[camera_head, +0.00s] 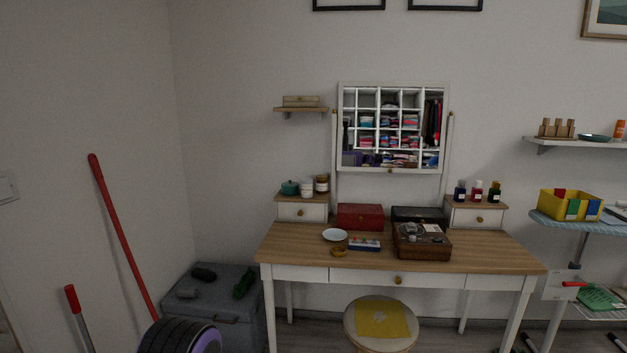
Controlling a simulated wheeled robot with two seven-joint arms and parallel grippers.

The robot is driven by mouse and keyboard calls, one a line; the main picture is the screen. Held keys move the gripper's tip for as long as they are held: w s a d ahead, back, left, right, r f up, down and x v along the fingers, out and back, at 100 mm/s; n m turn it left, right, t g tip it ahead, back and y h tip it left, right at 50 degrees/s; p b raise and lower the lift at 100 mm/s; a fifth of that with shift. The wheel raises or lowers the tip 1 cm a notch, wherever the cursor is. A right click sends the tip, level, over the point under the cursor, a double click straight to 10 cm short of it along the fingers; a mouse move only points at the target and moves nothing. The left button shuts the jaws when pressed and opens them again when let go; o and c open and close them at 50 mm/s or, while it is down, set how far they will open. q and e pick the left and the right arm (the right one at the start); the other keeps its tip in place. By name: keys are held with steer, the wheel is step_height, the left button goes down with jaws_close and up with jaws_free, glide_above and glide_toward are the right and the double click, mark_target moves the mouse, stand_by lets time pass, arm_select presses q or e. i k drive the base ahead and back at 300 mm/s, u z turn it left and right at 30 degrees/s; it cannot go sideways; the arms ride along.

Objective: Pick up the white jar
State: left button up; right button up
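A small white jar (307,190) stands on the raised left drawer box of a wooden-topped vanity table. A teal lidded pot (290,188) is just left of it, and a jar with a brown lid and pale label (322,184) is just right and slightly behind. The white jar looks upright. Neither of my grippers shows in the head view.
The vanity table (480,251) holds a white plate (334,235), a red box (360,217), a black box and an open brown case (421,252). A round stool (381,343) stands in front. A grey storage bin (235,328) and red-handled poles are at left.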

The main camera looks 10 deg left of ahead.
mark_target(307, 189)
steer(key=i, duration=0.35)
steer(key=z, duration=1.8)
steer(key=i, duration=0.55)
steer(key=u, duration=3.3)
steer(key=i, duration=2.2)
steer(key=z, duration=1.45)
